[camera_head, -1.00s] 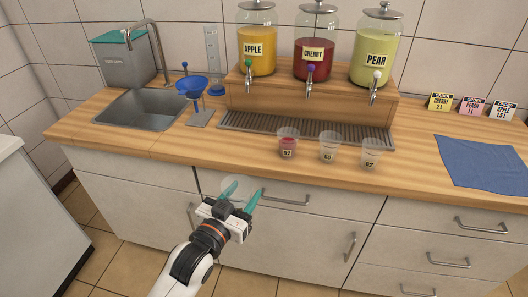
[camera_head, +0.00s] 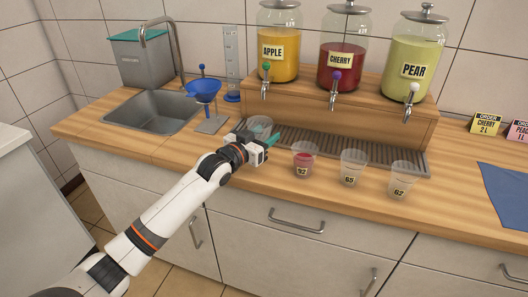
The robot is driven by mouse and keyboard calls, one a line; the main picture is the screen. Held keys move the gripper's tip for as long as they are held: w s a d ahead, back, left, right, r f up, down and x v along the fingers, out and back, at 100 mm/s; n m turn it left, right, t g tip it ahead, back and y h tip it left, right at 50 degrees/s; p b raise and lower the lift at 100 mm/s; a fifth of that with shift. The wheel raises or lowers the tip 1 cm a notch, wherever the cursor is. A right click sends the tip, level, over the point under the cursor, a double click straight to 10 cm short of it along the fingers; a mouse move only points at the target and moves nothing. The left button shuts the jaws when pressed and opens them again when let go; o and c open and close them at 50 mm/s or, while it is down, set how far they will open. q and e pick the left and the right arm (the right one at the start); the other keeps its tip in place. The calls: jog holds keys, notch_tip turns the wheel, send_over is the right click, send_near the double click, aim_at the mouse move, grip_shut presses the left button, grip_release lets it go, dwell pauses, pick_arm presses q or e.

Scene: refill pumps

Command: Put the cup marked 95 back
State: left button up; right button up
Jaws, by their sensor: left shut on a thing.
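My left gripper (camera_head: 258,138) is shut on a clear cup (camera_head: 261,123). It holds the cup over the counter, by the left end of the drip tray (camera_head: 400,163). No mark can be read on the held cup, and the gripper hides its lower part. Three more clear cups stand in a row in front of the tray: one with red liquid (camera_head: 305,158), an empty-looking middle cup (camera_head: 351,167) that seems marked 65, and an empty-looking right cup (camera_head: 401,179) that seems marked 62. The red cup's label is hard to read. My right gripper is out of view.
Apple (camera_head: 279,50), cherry (camera_head: 341,62) and pear (camera_head: 413,65) dispensers stand on a wooden riser. A blue funnel (camera_head: 203,91) on a stand and a sink (camera_head: 152,110) are at left. A blue cloth (camera_head: 508,195) and order cards (camera_head: 486,124) lie to the right.

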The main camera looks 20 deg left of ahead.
pick_arm(q)
jog(key=shift+f, duration=2.45)
jog(key=shift+f, duration=0.15)
jog(key=o, duration=1)
jog(key=shift+r, duration=0.25)
jog(key=shift+s+f, duration=0.1)
jog(key=shift+s, duration=0.2)
jog(key=v, duration=1.1)
jog(key=shift+s, duration=0.2)
